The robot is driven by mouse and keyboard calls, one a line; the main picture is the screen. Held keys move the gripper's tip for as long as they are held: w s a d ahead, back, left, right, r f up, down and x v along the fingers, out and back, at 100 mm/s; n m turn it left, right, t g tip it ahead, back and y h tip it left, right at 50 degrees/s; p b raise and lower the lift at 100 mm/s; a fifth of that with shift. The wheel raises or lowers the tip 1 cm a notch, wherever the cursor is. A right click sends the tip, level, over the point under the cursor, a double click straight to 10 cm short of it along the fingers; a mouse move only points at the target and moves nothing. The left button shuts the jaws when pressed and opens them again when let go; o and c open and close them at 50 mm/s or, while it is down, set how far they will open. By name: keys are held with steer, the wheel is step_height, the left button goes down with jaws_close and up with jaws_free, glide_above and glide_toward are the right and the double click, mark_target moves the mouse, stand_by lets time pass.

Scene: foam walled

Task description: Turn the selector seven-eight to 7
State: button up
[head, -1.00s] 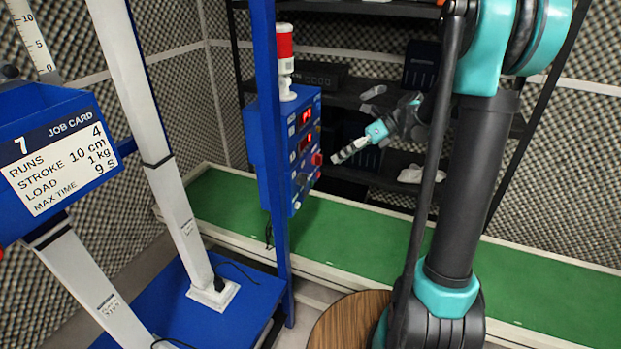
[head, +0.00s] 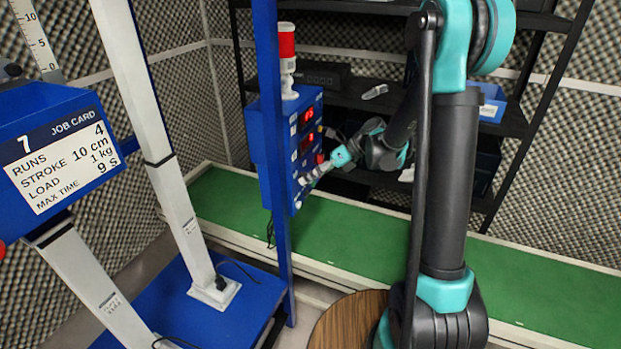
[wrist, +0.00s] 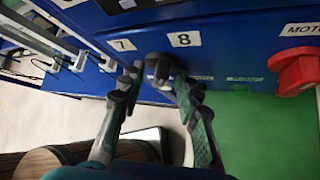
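The selector seven-eight (wrist: 159,68) is a dark knob on the blue panel in the wrist view. The label 7 (wrist: 123,45) is at its upper left and the label 8 (wrist: 184,39) at its upper right. I cannot tell which label the knob points to. My gripper (wrist: 158,80) is open, with one finger on each side of the knob; the right finger overlaps its edge and contact is unclear. In the head view my gripper (head: 308,180) is at the lower front of the blue control box (head: 268,165), where the fingertips and knob are hard to tell apart.
A red knob (wrist: 296,74) is to the right of the selector. A blue post (head: 271,120) stands in front of the control box, which carries a red-topped signal lamp (head: 287,45). A job card (head: 60,160) hangs at left.

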jaws_close()
stand_by(0.4)
steer(key=n+t+h, duration=0.1)
steer(key=t, duration=0.2)
steer(key=n+t+h, duration=0.1)
steer(key=n+t, duration=0.1)
steer(key=s+n+t+h, duration=0.1)
steer(key=n+t, duration=0.1)
steer(key=t, duration=0.1)
steer(key=shift+a+t, duration=0.15)
steer(key=shift+t, duration=0.15)
stand_by(0.7)
jaws_free()
